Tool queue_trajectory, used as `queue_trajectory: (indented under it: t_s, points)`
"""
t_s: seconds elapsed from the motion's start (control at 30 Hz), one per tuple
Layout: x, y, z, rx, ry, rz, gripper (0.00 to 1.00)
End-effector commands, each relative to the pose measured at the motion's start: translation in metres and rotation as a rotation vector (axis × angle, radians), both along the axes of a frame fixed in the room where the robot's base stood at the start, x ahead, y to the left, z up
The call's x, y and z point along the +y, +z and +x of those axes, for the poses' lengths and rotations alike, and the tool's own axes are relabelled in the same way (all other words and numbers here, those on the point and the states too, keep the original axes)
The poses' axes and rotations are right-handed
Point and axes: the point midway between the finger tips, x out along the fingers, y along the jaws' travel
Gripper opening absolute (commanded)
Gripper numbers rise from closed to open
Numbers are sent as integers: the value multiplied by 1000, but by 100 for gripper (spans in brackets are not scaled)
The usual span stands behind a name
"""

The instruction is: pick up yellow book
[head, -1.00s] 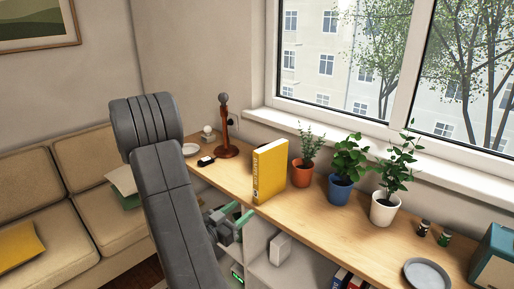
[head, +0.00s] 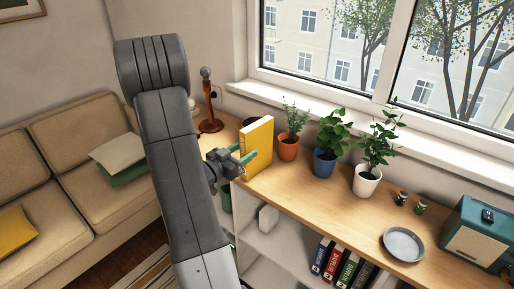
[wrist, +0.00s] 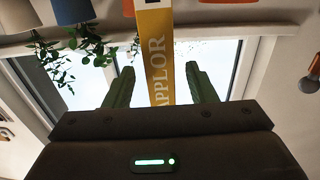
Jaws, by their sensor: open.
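The yellow book (head: 257,146) stands upright on the wooden shelf top in the head view, near its left part. In the wrist view its yellow spine (wrist: 157,60) with pale lettering shows between the two green fingers. My gripper (head: 246,155) is open at the book's near side, with its green fingertips close to the spine. In the wrist view my gripper (wrist: 160,85) has one finger to each side of the spine, with gaps visible. I cannot tell how deep the book sits between the fingers.
A terracotta pot (head: 288,148), a blue pot (head: 324,163) and a white pot (head: 367,181) with plants stand right of the book. A brown stand (head: 210,124) is behind it at left. A grey plate (head: 403,244) and teal radio (head: 481,231) are farther right.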

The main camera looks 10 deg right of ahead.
Motion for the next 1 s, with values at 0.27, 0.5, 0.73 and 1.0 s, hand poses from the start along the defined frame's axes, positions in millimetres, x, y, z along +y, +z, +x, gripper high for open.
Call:
queue_trajectory:
  t_s: [0.27,0.5,0.73,1.0]
  points:
    - [-26,6,17,0,-3,0,51]
    - [-44,4,31,-1,0,1,51]
    - [-44,3,31,-1,1,0,47]
    - [-44,3,31,-1,1,0,0]
